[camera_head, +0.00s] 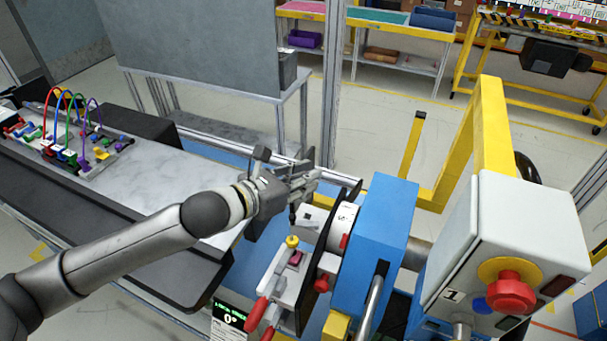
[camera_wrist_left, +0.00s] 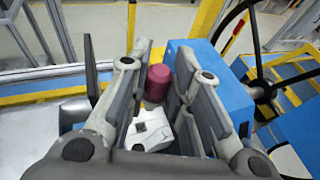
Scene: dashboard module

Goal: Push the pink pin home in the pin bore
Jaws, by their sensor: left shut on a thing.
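In the left wrist view the pink pin (camera_wrist_left: 157,82) is a dark pink cylinder between the two fingers of my left gripper (camera_wrist_left: 160,62), which is shut on it. A white block (camera_wrist_left: 150,130) with dark marks shows below the pin. In the head view my left gripper (camera_head: 308,180) is above the fixture, left of the blue housing (camera_head: 382,225). I cannot make out the held pin there, and cannot tell which opening is the pin bore. My right gripper is not in view.
A plate with a yellow knob (camera_head: 292,241), a small pink part (camera_head: 295,259) and red handles (camera_head: 257,312) lies below the gripper. A control box (camera_head: 490,250) with a red button stands at right.

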